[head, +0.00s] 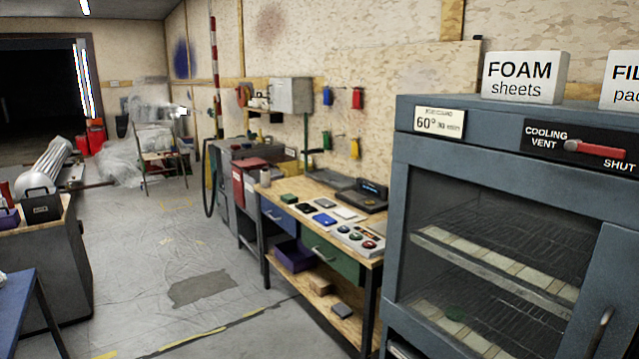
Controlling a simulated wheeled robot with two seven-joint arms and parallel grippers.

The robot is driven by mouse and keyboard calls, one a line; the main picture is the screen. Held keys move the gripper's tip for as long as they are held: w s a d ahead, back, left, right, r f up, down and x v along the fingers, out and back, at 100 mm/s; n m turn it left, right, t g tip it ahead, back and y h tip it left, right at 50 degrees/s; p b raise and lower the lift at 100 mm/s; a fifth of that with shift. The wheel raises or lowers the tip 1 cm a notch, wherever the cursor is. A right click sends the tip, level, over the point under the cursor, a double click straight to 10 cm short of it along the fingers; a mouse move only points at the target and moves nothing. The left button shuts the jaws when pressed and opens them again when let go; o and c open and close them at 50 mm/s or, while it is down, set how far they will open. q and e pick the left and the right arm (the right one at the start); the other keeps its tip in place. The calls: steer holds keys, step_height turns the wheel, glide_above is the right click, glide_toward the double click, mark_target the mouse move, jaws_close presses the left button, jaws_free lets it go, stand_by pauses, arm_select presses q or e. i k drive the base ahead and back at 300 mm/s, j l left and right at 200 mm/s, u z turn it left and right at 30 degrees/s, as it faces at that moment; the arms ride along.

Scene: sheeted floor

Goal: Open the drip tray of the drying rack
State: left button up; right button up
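The drying rack, a blue-grey cabinet (398,225), fills the right side of the head view and runs off the right and bottom edges. Its glazed door (500,210) looks shut and has a curved metal handle (598,333) at lower right. Wire shelves with pale strips (495,268) show behind the glass. At the bottom edge, below the door, a small part of a dark opening with a light edge (402,349) shows; I cannot tell whether it is the drip tray. The rest of the rack's lower part is out of frame. Neither of my grippers is in view.
A red lever (596,149) sits on the rack's cooling vent plate, and a foam sheets box (524,77) stands on top. A wooden workbench (322,194) with drawers stands left of the rack. The floor (160,265) left of the bench is mostly clear. A blue table (20,308) is at lower left.

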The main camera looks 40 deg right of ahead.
mark_target(341, 182)
steer(key=i+z, duration=0.15)
steer(key=i, duration=1.3)
steer(key=i+j+z, duration=0.15)
steer(key=i, duration=1.3)
